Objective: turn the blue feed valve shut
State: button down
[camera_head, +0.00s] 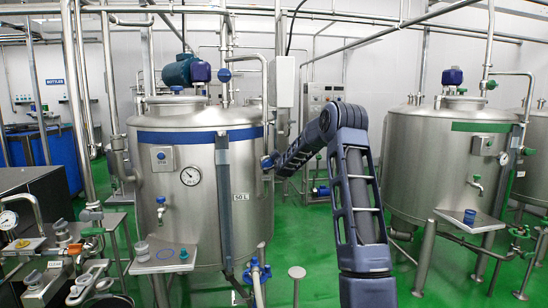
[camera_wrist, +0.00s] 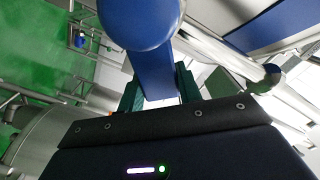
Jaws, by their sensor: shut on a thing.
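My gripper (camera_head: 271,163) reaches to the right side of the large steel tank with the blue band (camera_head: 200,137). In the wrist view its green-padded fingers (camera_wrist: 158,88) are shut on the blue valve handle (camera_wrist: 157,72), one finger on each side of its flat bar. The handle's wide rounded end fills the top of that view. In the head view only a small blue part of the valve (camera_head: 265,160) shows at the tank's edge. Its body is mostly hidden, and I cannot tell how far it is turned.
A second steel tank with a green band (camera_head: 480,127) stands at the right. A small shelf (camera_head: 165,258) juts from the front of the blue-banded tank. Another blue-handled valve (camera_head: 257,271) stands low in front. Green floor (camera_head: 320,225) lies open between the tanks.

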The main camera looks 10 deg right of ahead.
jog(key=shift+d+f+m, duration=0.3)
jog(key=shift+f+m, duration=0.45)
jog(key=shift+m, duration=0.6)
jog(key=shift+d+f+m, duration=0.25)
jog(key=shift+f+m, duration=0.45)
jog(key=shift+m, duration=0.6)
jog(key=shift+d+f+m, duration=0.3)
jog(key=shift+f+m, duration=0.45)
jog(key=shift+m, duration=0.6)
jog(key=shift+f, duration=0.1)
jog(key=c, duration=1)
grip_release()
jog(key=shift+o, duration=0.2)
jog(key=s, duration=1.1)
